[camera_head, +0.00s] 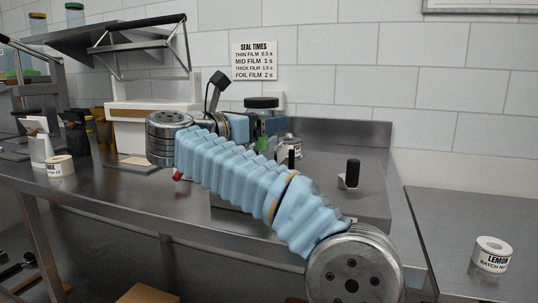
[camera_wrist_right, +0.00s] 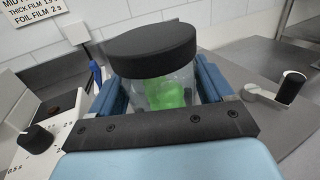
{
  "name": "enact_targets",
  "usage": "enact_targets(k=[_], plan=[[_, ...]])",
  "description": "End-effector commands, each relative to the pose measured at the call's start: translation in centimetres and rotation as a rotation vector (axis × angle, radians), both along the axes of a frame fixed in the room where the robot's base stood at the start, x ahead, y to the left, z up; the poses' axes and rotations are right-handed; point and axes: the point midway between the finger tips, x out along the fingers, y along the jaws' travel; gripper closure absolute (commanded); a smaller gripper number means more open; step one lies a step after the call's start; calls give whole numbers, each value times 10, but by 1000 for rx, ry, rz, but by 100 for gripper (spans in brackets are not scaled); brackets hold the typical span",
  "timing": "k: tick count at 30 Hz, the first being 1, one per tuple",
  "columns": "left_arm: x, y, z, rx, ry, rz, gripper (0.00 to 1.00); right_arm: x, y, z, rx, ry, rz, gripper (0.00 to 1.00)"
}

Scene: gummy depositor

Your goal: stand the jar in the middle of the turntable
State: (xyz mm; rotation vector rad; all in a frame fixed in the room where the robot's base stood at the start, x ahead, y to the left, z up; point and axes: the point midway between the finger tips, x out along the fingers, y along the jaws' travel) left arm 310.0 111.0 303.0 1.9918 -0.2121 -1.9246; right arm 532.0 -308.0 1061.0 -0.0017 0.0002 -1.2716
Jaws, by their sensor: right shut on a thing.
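The jar has a wide black lid and clear walls with green contents. In the right wrist view the jar (camera_wrist_right: 155,65) fills the space between the two blue fingers of my right gripper (camera_wrist_right: 160,95), which is shut on it. In the head view its dark lid (camera_head: 262,102) shows above my right gripper (camera_head: 262,126), near the back wall. The jar's base is hidden in both views, so I cannot tell whether it touches anything. I cannot make out the turntable; my blue-sleeved right arm covers much of that area. My left gripper is not in view.
A grey platform with a black-knobbed crank (camera_head: 350,174) stands right of the jar. A dial panel (camera_wrist_right: 38,138) is close at the left in the wrist view.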

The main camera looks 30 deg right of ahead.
Motion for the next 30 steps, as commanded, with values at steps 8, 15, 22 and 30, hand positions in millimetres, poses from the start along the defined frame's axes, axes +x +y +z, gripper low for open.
enact_targets(k=[8,15,22,30], plan=[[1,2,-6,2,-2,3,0,-3,-18,-21,0,0,-2,91],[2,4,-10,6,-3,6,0,-3,-18,-50,0,-1,-1,91],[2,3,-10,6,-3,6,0,-3,-17,-51,1,-2,0,91],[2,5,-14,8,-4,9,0,-3,-17,-54,2,-2,0,9]])
